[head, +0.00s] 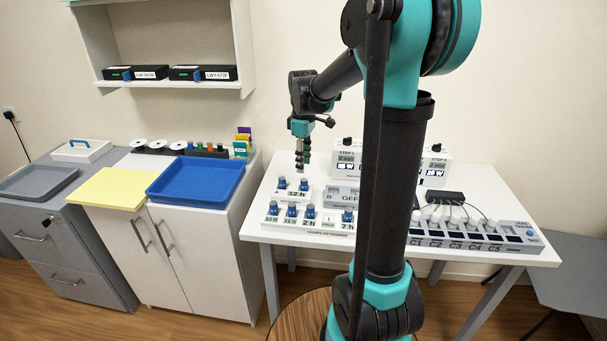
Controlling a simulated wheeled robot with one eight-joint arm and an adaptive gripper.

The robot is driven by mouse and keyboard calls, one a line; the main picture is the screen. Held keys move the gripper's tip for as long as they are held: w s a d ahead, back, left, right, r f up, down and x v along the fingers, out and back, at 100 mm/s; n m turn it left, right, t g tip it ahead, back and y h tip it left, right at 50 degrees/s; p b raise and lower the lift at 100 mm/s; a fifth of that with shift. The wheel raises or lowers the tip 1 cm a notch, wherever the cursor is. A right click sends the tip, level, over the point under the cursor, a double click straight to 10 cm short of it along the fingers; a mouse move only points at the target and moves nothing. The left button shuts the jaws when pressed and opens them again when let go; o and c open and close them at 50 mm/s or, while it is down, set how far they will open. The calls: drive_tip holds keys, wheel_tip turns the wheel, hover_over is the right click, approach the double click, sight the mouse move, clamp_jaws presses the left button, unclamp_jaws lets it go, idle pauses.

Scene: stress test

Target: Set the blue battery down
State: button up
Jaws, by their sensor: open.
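Several blue batteries stand upright on the white table. Two of them, one on the left (282,183) and one on the right (303,184), are in the small stand marked A (277,193). More, such as one at the front left (273,209) and one at the front right (348,215), stand in the front rack (327,229) with hour labels. My gripper (300,167) points down just above and behind the stand A batteries. It is open, and I see no battery in it. Its fingers look small and dark from here, so their gap is hard to see.
A grey unit reading OFF (347,201) stands right of stand A. A row of slots labelled C1 to C5 (462,243) lies at the table's right front. A tester box (430,165) stands behind. A blue tray (197,181) lies on the left cabinet. My arm hides part of the table.

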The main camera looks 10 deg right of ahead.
sight(303, 179)
drive_tip(key=shift+r, duration=2.2)
